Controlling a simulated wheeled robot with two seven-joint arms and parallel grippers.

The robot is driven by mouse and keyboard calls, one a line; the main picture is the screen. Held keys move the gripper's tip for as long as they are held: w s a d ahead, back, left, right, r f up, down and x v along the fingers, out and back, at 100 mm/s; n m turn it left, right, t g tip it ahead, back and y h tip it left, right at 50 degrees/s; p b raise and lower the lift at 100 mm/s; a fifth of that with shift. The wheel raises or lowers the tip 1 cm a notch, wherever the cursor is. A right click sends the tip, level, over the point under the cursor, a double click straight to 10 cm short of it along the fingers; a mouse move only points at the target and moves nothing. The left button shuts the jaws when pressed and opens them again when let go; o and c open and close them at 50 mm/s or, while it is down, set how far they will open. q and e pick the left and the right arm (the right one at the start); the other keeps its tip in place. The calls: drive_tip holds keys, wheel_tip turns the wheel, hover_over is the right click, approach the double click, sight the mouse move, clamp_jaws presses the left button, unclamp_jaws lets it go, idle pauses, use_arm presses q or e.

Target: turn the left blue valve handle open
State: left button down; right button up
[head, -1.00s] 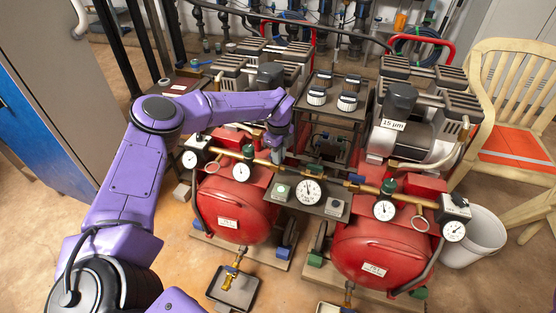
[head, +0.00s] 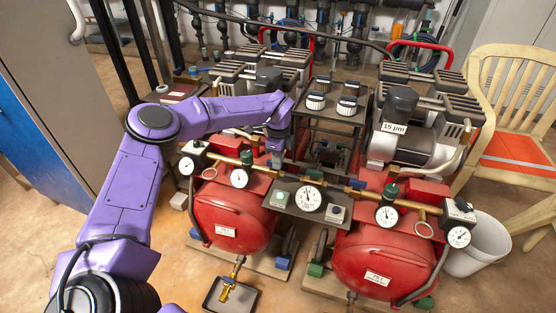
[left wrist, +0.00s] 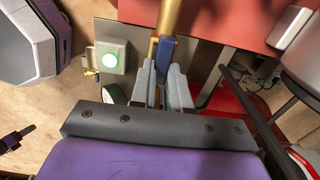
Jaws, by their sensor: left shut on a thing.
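The blue valve handle (left wrist: 166,48) shows in the left wrist view as a narrow blue bar below a brass pipe (left wrist: 170,16). My left gripper (left wrist: 163,82) is shut on it, with one grey finger on each side. In the head view my left gripper (head: 277,157) points down behind the brass manifold pipe (head: 262,168), left of the large middle gauge (head: 309,198). There the handle is hidden by the gripper and pipe, so I cannot tell its angle. My right gripper is not in view.
Two red tanks (head: 228,217) and (head: 377,262) stand below the manifold. A green-lit button box (head: 280,198) sits close to the left gripper. Black-topped pumps (head: 402,110) stand behind. A white bucket (head: 482,245) and wooden chair (head: 520,100) are at the right.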

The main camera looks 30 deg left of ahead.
use_arm(q)
drive_tip(key=c, duration=1.1)
unclamp_jaws()
drive_tip(key=shift+r, duration=0.15)
wheel_tip(320, 180, up, 10)
drive_tip(key=p, duration=0.1)
drive_tip(key=shift+r, duration=0.2)
drive_tip(key=shift+f, duration=0.1)
